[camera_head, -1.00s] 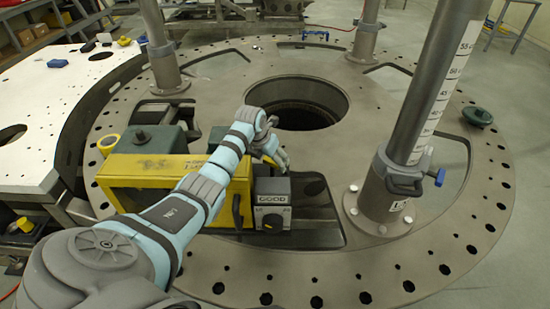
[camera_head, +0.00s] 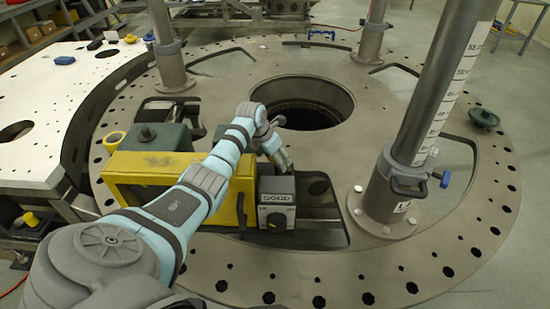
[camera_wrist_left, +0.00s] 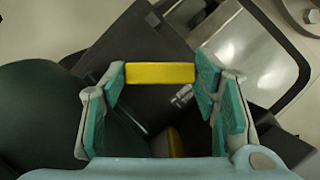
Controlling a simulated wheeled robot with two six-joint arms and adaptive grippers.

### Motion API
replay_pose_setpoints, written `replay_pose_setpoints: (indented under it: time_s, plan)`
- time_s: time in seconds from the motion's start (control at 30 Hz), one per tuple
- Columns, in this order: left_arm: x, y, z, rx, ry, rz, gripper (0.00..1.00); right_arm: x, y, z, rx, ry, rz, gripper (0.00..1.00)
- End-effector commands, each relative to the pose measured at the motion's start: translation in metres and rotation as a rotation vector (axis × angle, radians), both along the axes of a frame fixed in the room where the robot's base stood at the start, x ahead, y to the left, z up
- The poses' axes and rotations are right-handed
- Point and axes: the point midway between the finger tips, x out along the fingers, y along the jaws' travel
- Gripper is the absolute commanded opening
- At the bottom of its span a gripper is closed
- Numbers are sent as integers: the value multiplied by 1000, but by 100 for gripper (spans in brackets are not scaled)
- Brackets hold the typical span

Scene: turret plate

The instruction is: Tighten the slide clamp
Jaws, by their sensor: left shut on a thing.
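My left gripper (camera_head: 283,164) reaches down behind the grey box marked GOOD (camera_head: 276,198), beside the yellow-framed unit (camera_head: 146,165). In the left wrist view its teal-padded fingers (camera_wrist_left: 160,85) are spread wide, with a short yellow bar (camera_wrist_left: 160,73) spanning the gap, gripped at both ends. Which part the bar belongs to is unclear; it may be the slide clamp's handle. In the head view the fingers hide it. A grey collar (camera_head: 402,178) with a blue knob (camera_head: 445,179) sits on the scaled column. My right gripper is not in view.
The scaled column (camera_head: 445,85) rises at the right. The round plate (camera_head: 400,270) has a large central hole (camera_head: 305,103) and open slots. A dark green part (camera_head: 484,118) lies near its right rim. A white table (camera_head: 40,100) is at the left.

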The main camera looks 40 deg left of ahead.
Motion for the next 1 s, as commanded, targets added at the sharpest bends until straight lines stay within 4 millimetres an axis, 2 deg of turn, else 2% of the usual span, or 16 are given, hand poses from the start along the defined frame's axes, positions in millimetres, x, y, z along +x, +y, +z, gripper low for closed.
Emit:
replay_pose_setpoints:
  time_s: [0.23, 0.37, 0.8, 1.0]
  plan:
    - [0, 1, -1, -3, 2, -218, 27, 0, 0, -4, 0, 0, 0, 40]
    - [0, 2, -3, -4, 1, -337, 27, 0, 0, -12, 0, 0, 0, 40]
    - [1, 3, -8, -1, -1, -635, 27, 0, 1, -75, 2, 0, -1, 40]
    - [1, 2, -5, -2, 2, -691, 27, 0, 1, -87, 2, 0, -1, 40]
